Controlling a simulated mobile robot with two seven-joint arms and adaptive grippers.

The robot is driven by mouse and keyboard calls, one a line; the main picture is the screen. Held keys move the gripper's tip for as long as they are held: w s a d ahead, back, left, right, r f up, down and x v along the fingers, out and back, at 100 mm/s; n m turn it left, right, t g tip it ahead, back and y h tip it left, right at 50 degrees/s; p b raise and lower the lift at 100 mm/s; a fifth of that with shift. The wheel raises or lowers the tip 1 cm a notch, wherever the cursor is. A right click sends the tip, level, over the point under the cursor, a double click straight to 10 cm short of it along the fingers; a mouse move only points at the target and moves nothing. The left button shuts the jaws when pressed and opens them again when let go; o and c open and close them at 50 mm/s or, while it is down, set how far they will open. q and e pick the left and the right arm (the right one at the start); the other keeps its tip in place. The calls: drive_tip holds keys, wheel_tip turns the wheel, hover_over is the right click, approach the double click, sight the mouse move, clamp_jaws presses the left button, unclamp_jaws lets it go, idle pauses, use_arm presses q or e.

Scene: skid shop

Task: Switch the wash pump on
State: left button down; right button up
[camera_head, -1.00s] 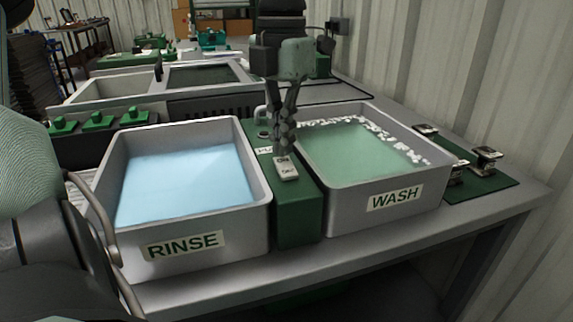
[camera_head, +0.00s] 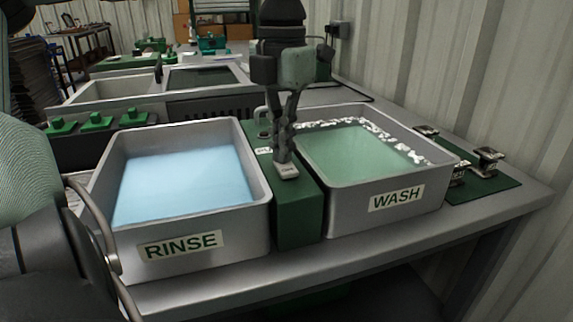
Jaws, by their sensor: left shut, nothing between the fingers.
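The wash pump is a narrow green box (camera_head: 297,215) between the rinse and wash tanks. My right gripper is not in view.
The grey RINSE tank (camera_head: 190,219) with blue liquid stands left of the pump. The grey WASH tank (camera_head: 395,215) with green, foamy liquid stands right. A green mat (camera_head: 495,190) with metal parts lies at the bench's right end, near the corrugated wall (camera_head: 490,80).

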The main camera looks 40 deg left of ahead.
use_arm(q)
drive_tip(key=shift+r+p, duration=2.55)
drive_tip(key=shift+r, duration=0.9)
